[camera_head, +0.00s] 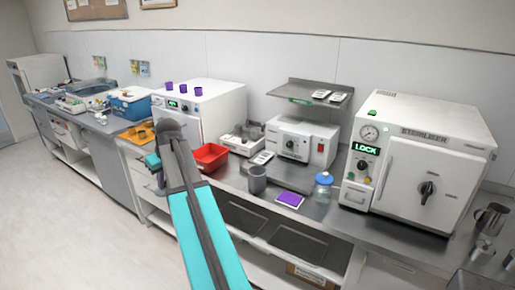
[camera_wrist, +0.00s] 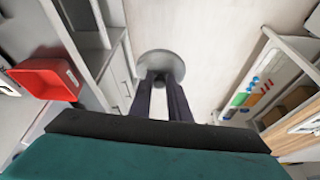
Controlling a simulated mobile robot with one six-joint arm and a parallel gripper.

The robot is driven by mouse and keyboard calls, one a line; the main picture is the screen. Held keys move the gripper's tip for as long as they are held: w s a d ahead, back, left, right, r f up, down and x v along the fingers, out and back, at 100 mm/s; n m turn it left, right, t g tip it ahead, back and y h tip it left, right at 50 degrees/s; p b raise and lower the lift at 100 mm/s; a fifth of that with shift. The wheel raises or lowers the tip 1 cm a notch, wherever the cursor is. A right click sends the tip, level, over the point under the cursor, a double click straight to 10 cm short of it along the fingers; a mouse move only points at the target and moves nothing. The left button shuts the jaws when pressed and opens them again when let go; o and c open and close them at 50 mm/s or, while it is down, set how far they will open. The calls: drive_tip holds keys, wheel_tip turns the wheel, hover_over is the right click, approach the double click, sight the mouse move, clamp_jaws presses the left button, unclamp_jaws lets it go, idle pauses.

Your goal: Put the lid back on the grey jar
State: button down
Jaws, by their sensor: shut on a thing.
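The grey jar (camera_head: 257,181) stands upright on the counter, right of the red tray; it looks open at the top, and its inside is too small to make out. My gripper (camera_wrist: 162,80) is shut on a round grey lid (camera_wrist: 178,60), with its dark fingers at the lid's middle. In the wrist view the lid hangs over pale floor, clear of the counter. In the head view my arm hides the fingers and the lid, left of the red tray and well away from the jar.
A red tray (camera_head: 210,156) lies between my arm and the jar; it also shows in the wrist view (camera_wrist: 45,80). Right of the jar are a purple pad (camera_head: 290,199) and a blue-capped jar (camera_head: 323,186). A steriliser (camera_head: 418,160) stands at the right.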

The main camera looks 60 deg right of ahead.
drive_tip(key=s+d+p, duration=0.1)
drive_tip(key=s+d, duration=0.5)
drive_tip(key=d, duration=0.5)
drive_tip(key=s+d+r+m+p, duration=0.1)
drive_tip(key=s+d+p, duration=0.1)
drive_tip(key=s+d, duration=0.5)
drive_tip(key=s+d+r+m+p, duration=0.1)
drive_tip(key=s+d, duration=0.5)
drive_tip(key=d, duration=0.9)
drive_tip(key=shift+s+d+r+h+p, duration=0.25)
drive_tip(key=shift+d+h+p, duration=0.15)
drive_tip(key=shift+p, duration=0.2)
drive_tip(key=shift+f, duration=0.2)
wheel_tip(320, 180, down, 6)
drive_tip(key=b, duration=0.3)
drive_tip(key=shift+f, duration=0.2)
idle(0.9)
drive_tip(key=c, duration=1.1)
unclamp_jaws()
drive_tip(key=shift+r, duration=0.1)
